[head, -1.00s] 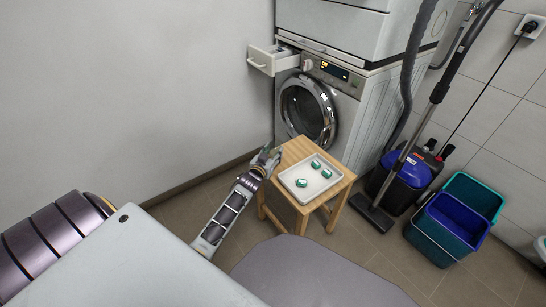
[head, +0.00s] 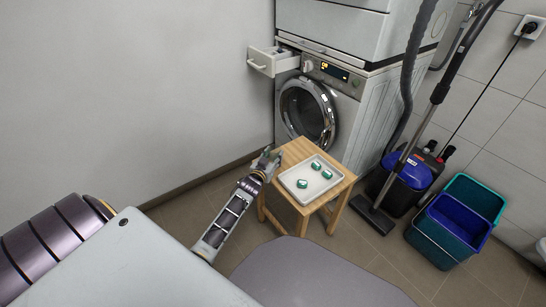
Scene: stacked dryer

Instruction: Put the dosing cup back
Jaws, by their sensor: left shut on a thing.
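My left gripper (head: 270,156) is by the left back edge of the small wooden table. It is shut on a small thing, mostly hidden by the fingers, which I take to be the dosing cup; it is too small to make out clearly. The detergent drawer (head: 262,63) of the washing machine (head: 345,100) is pulled open, above and behind the gripper. Its inside is mostly hidden. My right gripper is not in view.
The wooden stool-like table (head: 292,151) carries a white tray (head: 300,200) with three green-and-white pods (head: 303,184). A vacuum cleaner (head: 408,178) and blue and green buckets (head: 460,222) stand at the right. The wall is at the left.

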